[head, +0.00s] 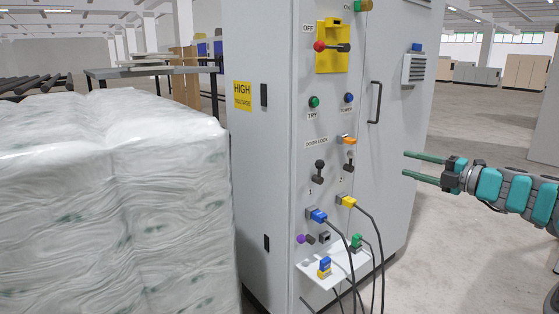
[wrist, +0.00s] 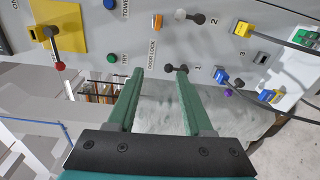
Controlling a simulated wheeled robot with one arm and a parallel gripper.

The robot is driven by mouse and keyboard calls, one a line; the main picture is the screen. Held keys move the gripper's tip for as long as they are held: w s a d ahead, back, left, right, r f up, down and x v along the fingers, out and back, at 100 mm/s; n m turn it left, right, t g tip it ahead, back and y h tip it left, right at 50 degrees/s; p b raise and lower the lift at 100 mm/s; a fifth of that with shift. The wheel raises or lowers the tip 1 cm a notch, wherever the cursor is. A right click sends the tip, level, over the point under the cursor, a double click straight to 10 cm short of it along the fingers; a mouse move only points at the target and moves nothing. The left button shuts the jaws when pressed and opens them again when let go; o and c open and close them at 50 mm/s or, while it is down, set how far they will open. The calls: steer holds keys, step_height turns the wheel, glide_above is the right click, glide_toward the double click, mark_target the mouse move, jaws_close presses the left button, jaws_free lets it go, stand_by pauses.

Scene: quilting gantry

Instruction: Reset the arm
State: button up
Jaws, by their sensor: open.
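My gripper (head: 408,165) is at the right in the head view, level and reaching left, with its two green fingers apart and nothing between them. It is in front of the right part of a grey electrical cabinet (head: 270,170), apart from its face as far as I can tell. In the wrist view the open fingers (wrist: 160,85) point toward the cabinet's control panel. Between and beyond the fingertips are a black switch lever labelled 1 (wrist: 176,69) and a wrapped stack seen farther off. My arm shows only partly at the right edge of the head view.
The panel carries a red-knobbed lever on a yellow plate (head: 332,60), a green button (head: 314,101), two black levers (head: 319,172), blue and yellow plugs with cables (head: 348,202), and a small white shelf (head: 310,272). A plastic-wrapped stack (head: 110,200) stands left. Floor behind my gripper is clear.

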steer(key=s+a+f+n+g, duration=0.2)
steer(key=s+a+n+g, duration=0.15)
steer(key=a+n, duration=0.4)
steer(key=s+a+f+n+g, duration=0.25)
steer(key=s+a+n, duration=0.2)
steer(key=a, duration=0.65)
steer(key=s+a+f+n+g+h, duration=0.2)
steer(key=s+a+f+n+g, duration=0.3)
steer(key=s+a+n, duration=0.5)
steer(key=s+f+n+g+h, duration=0.1)
steer(key=s+f+n, duration=0.2)
steer(key=s, duration=0.2)
steer(key=s+f+n+h, duration=0.1)
steer(key=s+f+n, duration=0.15)
steer(key=s, duration=0.25)
steer(key=s+d+f+n+g+h, duration=0.1)
steer(key=s+d+f+n+h, duration=0.2)
steer(key=s+n, duration=0.5)
steer(key=s+d+f+n+g+h, duration=0.2)
steer(key=s+d+f+n+h, duration=0.2)
steer(key=s+n, duration=0.5)
steer(key=s+d+f, duration=0.2)
steer(key=s, duration=0.1)
steer(key=shift+s+f+h, duration=0.15)
steer(key=shift+h, duration=0.15)
steer(key=shift+n, duration=0.25)
